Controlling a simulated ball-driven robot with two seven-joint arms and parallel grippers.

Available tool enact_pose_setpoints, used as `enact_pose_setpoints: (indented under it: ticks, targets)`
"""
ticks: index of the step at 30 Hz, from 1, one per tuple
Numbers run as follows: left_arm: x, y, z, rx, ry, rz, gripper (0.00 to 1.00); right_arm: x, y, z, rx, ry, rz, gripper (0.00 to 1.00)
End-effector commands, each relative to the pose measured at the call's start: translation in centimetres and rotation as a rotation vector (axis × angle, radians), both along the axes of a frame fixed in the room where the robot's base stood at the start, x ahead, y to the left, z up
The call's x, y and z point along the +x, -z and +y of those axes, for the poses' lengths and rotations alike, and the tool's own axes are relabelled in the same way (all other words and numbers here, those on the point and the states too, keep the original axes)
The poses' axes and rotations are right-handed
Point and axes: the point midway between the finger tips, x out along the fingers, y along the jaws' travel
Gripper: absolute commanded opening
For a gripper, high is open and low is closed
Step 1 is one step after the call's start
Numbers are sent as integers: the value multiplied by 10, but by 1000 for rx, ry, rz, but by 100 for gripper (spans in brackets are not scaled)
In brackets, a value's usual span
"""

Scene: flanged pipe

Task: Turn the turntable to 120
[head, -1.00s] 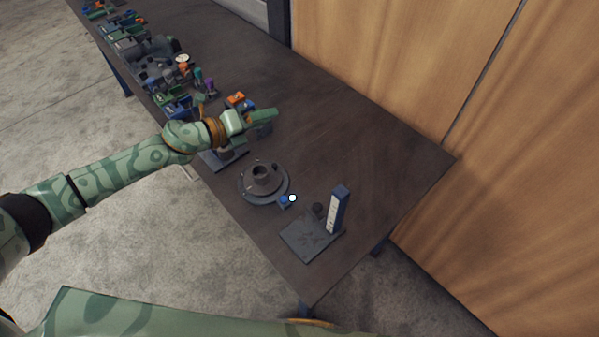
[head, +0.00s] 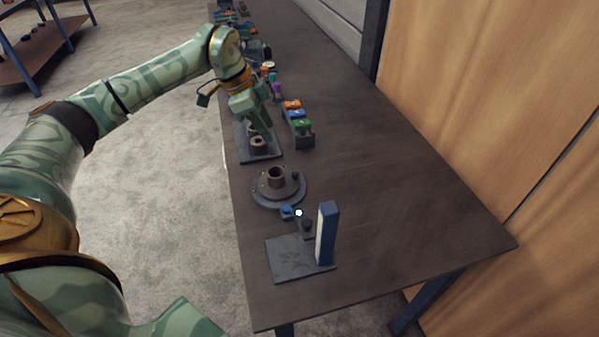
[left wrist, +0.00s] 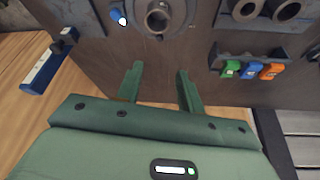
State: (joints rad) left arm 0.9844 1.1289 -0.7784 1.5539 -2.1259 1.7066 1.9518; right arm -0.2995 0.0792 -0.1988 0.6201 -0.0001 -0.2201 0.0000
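The turntable (head: 291,200) is a round dark disc on the near part of the table. A grey flanged pipe (head: 276,178) stands upright on it, its bore facing up. A small blue piece (head: 287,212) with a white ball (head: 299,213) sits at the disc's near edge. I cannot read any angle mark. My left gripper (head: 264,128) is beyond the turntable, apart from it. In the left wrist view its fingers (left wrist: 160,88) are spread and empty, with the pipe (left wrist: 158,18) and turntable (left wrist: 183,22) past their tips. My right gripper is not in view.
A blue post with a white face (head: 327,233) stands on a dark plate (head: 290,262) at the near end. A rack with orange, blue and green pieces (head: 298,120) and a plate with ring-shaped parts (head: 262,155) lie beyond the turntable. The table's right side is clear.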

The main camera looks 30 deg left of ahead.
Motion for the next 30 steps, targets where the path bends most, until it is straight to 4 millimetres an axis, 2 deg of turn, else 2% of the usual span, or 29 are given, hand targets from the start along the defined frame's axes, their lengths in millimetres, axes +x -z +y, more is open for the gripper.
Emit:
enact_pose_setpoints:
  ticks: [5, 13, 15, 17, 21, 30]
  targets:
    - [9, 43, -15, -4, 6, 5, 38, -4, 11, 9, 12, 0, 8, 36]
    - [23, 107, -36, -4, 6, 5, 38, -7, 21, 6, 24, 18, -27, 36]
    - [26, 119, -40, -2, 6, 3, 38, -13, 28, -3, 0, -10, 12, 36]
    - [28, 127, -43, -3, 5, 4, 38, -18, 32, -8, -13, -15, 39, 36]
    - [31, 137, -47, -3, 6, 2, 38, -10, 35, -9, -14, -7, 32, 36]
    - [32, 138, -48, -2, 7, -1, 38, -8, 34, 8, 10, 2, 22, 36]
